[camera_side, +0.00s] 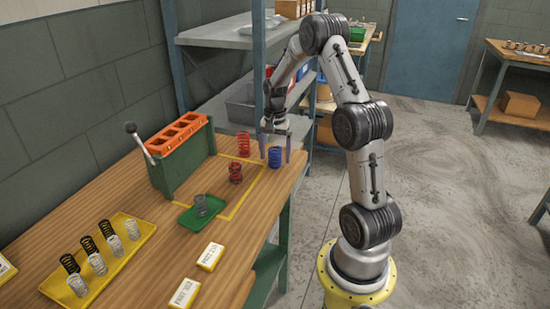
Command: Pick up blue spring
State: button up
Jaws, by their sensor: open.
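The blue spring (275,157) stands upright near the right edge of the wooden table, just outside or at the yellow taped outline. My gripper (275,148) points down over it. Its two fingers are apart, one on the left and one on the right of the blue spring in this view. The fingertips are near the spring's upper part. I cannot tell whether either finger touches it.
A green tray (187,222) holds a grey spring. The green coiler with orange top (180,134) and lever stands behind. A yellow tray (52,285) holds several black and white springs.

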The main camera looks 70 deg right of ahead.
grip_shut()
jog(key=shift+r, duration=0.1)
dwell(0.4)
